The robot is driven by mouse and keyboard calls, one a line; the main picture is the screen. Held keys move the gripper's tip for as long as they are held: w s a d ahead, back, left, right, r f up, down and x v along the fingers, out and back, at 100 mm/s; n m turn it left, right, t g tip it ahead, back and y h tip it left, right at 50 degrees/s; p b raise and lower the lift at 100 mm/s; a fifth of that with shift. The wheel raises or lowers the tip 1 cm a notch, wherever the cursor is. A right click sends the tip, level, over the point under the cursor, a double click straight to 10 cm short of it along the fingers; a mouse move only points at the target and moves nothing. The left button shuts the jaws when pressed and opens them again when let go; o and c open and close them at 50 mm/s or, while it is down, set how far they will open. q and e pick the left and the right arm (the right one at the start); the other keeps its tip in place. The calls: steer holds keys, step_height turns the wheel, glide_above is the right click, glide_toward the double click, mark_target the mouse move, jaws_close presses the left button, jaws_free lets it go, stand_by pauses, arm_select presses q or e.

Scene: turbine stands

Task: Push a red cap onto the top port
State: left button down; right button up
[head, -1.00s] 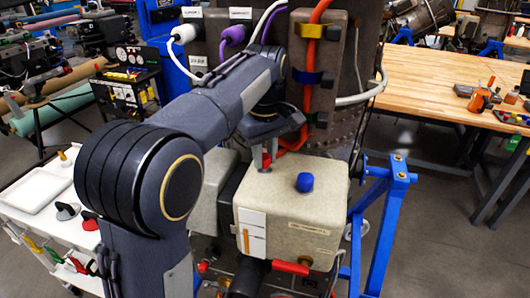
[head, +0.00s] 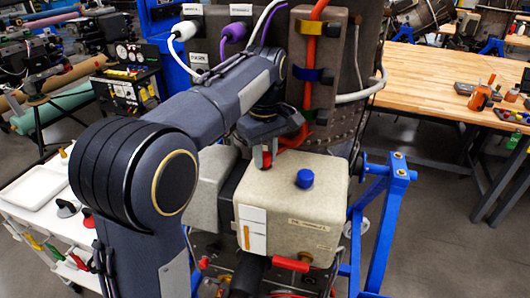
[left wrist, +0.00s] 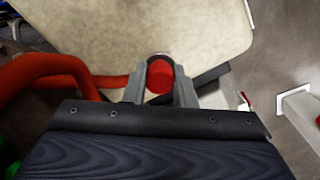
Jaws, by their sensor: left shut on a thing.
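My left gripper (head: 265,160) is shut on a red cap (head: 267,158), just behind and above the rear left edge of the beige box (head: 318,202). In the left wrist view the red cap (left wrist: 160,77) sits between the two grey fingers of my left gripper (left wrist: 160,84). A pale rim shows at the cap's far end, close to the beige surface (left wrist: 140,25); I cannot tell whether they touch. A blue cap (head: 304,178) stands on the box's top. I cannot make out the top port clearly. My right gripper is not in view.
A blue stand (head: 375,225) is at the box's right. An orange hose (head: 308,85) runs down the panel behind; a red hose (left wrist: 50,80) lies left of the fingers in the wrist view. A white cart (head: 45,210) is at the left, a wooden bench (head: 430,85) at the right.

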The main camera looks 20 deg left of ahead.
arm_select(q)
steer(key=shift+s+d+f, duration=0.1)
steer(key=shift+s+f, duration=0.05)
steer(key=shift+f, duration=0.3)
steer(key=c, duration=1.3)
jaws_free()
steer(key=shift+o, duration=0.9)
steer(key=shift+s+r, duration=0.1)
steer(key=shift+s, duration=0.1)
steer(key=shift+w, duration=0.1)
steer(key=shift+w, duration=0.1)
steer(key=shift+w, duration=0.2)
steer(key=shift+o, duration=0.8)
steer(key=shift+r, duration=0.2)
